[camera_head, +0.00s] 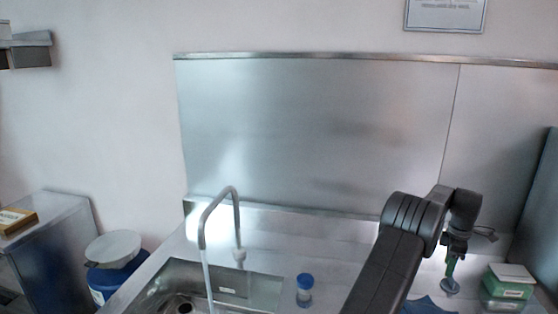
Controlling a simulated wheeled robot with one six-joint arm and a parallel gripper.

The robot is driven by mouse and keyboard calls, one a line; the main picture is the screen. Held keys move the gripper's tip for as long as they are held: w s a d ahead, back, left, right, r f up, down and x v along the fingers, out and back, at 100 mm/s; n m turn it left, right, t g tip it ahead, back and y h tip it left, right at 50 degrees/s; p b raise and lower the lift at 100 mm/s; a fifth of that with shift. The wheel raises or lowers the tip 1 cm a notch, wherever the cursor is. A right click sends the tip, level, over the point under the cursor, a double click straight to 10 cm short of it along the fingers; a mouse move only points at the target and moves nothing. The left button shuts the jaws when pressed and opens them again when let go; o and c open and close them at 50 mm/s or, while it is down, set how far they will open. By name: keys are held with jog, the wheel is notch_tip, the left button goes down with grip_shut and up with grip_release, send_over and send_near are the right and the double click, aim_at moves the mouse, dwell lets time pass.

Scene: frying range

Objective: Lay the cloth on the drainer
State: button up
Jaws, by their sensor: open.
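A piece of blue material (428,306), which looks like the cloth, lies on the steel counter at the bottom edge, partly cut off by the frame and partly hidden by my arm. My gripper (452,272) hangs at the right above the counter, to the upper right of the blue material and apart from it in the picture. It is open, but its fingertips are small and unclear, with a green part and a grey round shape showing there. I cannot pick out the drainer for certain.
A sink (230,283) with a tall curved tap (205,235) is at the lower middle. A blue-capped jar (304,291) stands right of it. A green and white box (508,285) is right of my gripper. A blue bin (115,270) stands left. A steel backsplash (320,125) closes the back.

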jog(key=shift+r+m, duration=2.1)
jog(key=shift+r, duration=0.55)
jog(key=shift+a, duration=0.1)
jog(key=shift+s, duration=0.1)
